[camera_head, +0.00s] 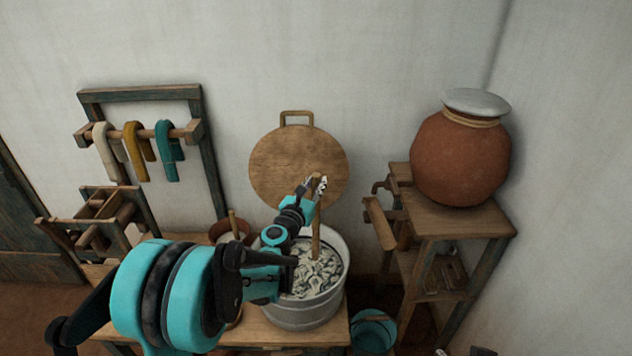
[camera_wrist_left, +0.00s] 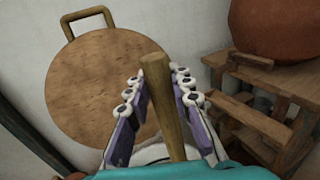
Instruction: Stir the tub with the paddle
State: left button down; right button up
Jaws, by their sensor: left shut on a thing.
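The tub (camera_head: 306,313) is a round grey metal vessel on a low wooden table, filled with pale crumpled material. The wooden paddle (camera_head: 316,243) stands nearly upright in the tub, its lower end hidden in the contents. My left gripper (camera_head: 317,184) is shut on the paddle near its top, above the tub. In the left wrist view the paddle's shaft (camera_wrist_left: 163,100) runs between the two fingers of my left gripper (camera_wrist_left: 160,92). My right gripper is not in view.
A round wooden lid (camera_head: 290,165) leans on the wall behind the tub. A clay pot (camera_head: 460,158) stands on a wooden stand (camera_head: 450,222) at right. A teal bucket (camera_head: 373,332) is right of the tub. A rack (camera_head: 205,150) with hanging yarn is at left.

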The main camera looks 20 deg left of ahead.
pick_arm(q)
jog(key=b, duration=0.6)
send_over(313, 235)
jog(key=w, duration=0.2)
jog(key=f, duration=0.8)
jog(key=shift+d, duration=0.2)
notch_tip(313, 235, down, 11)
jog(key=shift+f+p, duration=0.1)
jog(key=shift+p, duration=0.3)
jog(key=w+d, duration=0.5)
jog(key=w, duration=0.4)
jog(key=w+d, duration=0.6)
jog(key=w, duration=0.4)
jog(key=s+a, duration=0.8)
jog(key=s, duration=0.5)
jog(key=w+d, duration=0.3)
jog(key=w, duration=0.3)
jog(key=shift+w+d, duration=0.25)
jog(key=shift+d, duration=0.15)
